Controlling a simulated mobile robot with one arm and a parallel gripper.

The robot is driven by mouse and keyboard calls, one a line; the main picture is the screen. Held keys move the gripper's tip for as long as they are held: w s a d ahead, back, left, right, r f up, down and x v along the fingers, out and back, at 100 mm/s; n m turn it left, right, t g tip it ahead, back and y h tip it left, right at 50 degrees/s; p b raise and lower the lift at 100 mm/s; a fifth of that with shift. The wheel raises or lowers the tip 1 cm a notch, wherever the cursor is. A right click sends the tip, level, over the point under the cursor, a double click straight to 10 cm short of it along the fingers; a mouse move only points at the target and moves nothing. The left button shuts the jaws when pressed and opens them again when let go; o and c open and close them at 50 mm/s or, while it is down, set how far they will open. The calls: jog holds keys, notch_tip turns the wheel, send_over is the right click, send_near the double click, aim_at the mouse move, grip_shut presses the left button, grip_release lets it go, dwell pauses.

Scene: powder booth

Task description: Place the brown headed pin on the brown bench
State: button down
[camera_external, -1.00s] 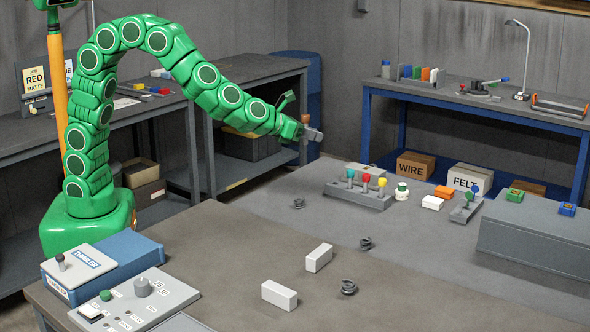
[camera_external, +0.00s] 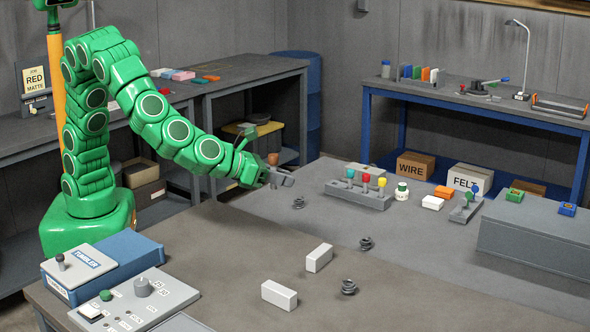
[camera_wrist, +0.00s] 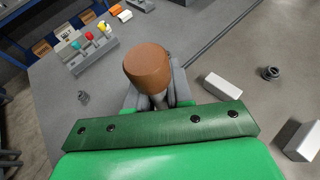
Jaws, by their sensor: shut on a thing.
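My gripper (camera_external: 280,182) is shut on the brown headed pin (camera_external: 272,159). The pin's rounded brown head (camera_wrist: 148,68) stands up between the fingers in the wrist view, and its shank is mostly hidden by them. The pin is held in the air near the left end of the benches. The brown bench (camera_external: 225,240) is the brownish-grey top in the foreground. It also shows on the right in the wrist view (camera_wrist: 238,52), past a dark seam. I cannot tell exactly how high the pin is above the surface.
Two white blocks (camera_external: 319,257) (camera_external: 279,295) and a dark coil (camera_external: 348,288) lie on the brown bench. Control boxes (camera_external: 140,308) occupy the front left. Bench left of the blocks is clear.

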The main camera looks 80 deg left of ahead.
jog(key=s+d+f+m+h, duration=0.1)
jog(key=s+d+f+h, duration=0.15)
jog(key=s+d, duration=1.5)
send_over(249, 309)
jog(key=shift+y, duration=0.35)
jog(key=f, duration=0.9)
jog(key=shift+s+a, duration=0.4)
jog(key=shift+w+d+f, duration=0.3)
jog(key=shift+w+f, duration=0.05)
jog(key=shift+f, duration=0.2)
jog(key=shift+d+f, duration=0.1)
jog(key=shift+f, duration=1.5)
jog(key=shift+w+f, duration=0.1)
jog(key=shift+f, duration=0.05)
jog(key=c, duration=1.3)
grip_release()
